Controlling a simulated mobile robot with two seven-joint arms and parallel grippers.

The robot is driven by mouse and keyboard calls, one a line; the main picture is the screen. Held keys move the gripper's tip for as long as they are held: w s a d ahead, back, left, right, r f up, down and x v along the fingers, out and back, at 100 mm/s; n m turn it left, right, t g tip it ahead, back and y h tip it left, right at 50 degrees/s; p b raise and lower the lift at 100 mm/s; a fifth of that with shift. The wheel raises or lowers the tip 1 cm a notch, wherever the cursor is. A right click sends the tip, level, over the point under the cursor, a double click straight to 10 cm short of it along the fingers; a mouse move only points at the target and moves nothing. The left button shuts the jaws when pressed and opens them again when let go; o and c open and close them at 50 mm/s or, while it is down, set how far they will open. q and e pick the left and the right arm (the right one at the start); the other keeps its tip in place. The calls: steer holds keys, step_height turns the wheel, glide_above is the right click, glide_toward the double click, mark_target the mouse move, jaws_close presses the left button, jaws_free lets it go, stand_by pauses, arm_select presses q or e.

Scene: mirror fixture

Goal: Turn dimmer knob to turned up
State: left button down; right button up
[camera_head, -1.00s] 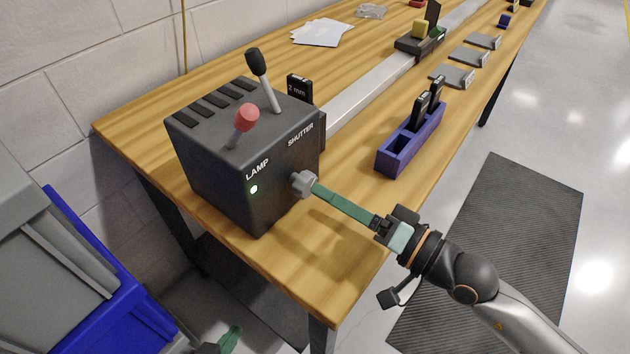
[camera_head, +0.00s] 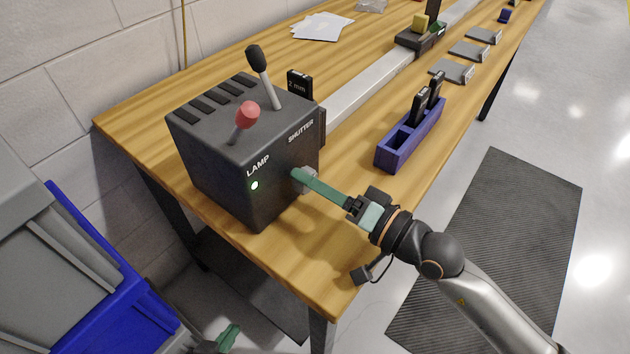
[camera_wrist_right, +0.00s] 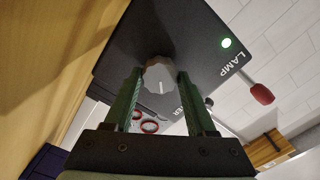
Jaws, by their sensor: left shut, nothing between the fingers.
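The dimmer knob is a grey faceted knob (camera_wrist_right: 158,80) with a pale pointer line, on the front face of the dark control box (camera_head: 225,165). In the head view it is mostly hidden behind my right gripper's green fingers (camera_head: 299,176). In the right wrist view the open fingers (camera_wrist_right: 161,76) stand on either side of the knob, with a narrow gap showing on each side. My left gripper (camera_head: 228,338) is low at the bottom edge of the head view, below the table and away from the box, shut and empty.
The box top carries a red-tipped lever (camera_head: 246,116) and a black-tipped lever (camera_head: 257,62). A green light (camera_head: 254,185) glows beside LAMP. A blue slotted holder (camera_head: 408,148) stands to the right on the table. A blue bin (camera_head: 95,275) is at lower left.

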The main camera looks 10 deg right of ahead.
steer(key=c, duration=0.8)
